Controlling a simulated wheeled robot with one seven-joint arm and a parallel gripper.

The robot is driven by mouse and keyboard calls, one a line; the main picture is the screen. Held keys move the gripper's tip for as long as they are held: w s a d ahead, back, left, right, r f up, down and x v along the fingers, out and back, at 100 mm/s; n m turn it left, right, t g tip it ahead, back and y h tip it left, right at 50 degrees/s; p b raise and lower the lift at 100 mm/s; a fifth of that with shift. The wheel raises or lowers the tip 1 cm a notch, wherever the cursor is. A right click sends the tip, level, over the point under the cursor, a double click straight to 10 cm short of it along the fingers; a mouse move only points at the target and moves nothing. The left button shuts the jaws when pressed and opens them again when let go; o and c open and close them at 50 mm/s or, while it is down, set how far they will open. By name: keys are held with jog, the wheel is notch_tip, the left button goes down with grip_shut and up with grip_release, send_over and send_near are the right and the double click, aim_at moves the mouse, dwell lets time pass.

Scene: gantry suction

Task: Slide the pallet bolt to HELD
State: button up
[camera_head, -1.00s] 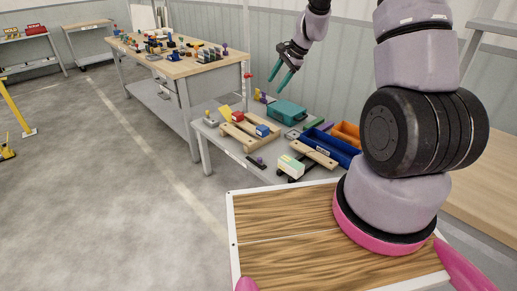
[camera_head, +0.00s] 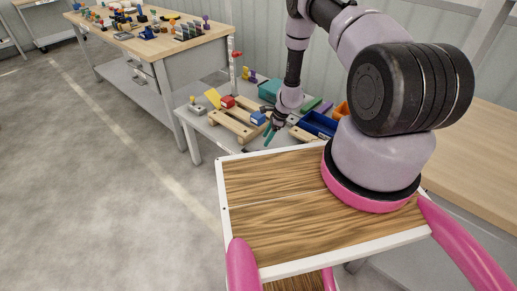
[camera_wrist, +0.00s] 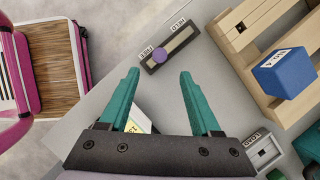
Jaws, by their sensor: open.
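The pallet bolt in the wrist view is a dark slotted plate (camera_wrist: 183,38) with a round purple knob (camera_wrist: 160,55). The knob sits at the lower left end of the slot, beside the label that seems to read FREE; the HELD label (camera_wrist: 178,23) is toward the other end. My gripper (camera_wrist: 160,73) has teal fingers spread wide and empty. In this view the knob appears just beyond the fingertips, between their lines; I cannot tell the height gap. In the head view my gripper (camera_head: 269,134) hangs low over the grey table, and the bolt cannot be made out there.
A wooden pallet frame (camera_wrist: 240,62) with a blue block (camera_wrist: 285,74) lies right of the bolt. A labelled box (camera_wrist: 139,121) is partly hidden behind the gripper. A blue bin (camera_head: 320,123) and teal case (camera_head: 269,90) stand on the table. Bare tabletop surrounds the bolt's near side.

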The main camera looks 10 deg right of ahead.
jog(key=x, duration=0.9)
grip_shut()
dwell(1.2)
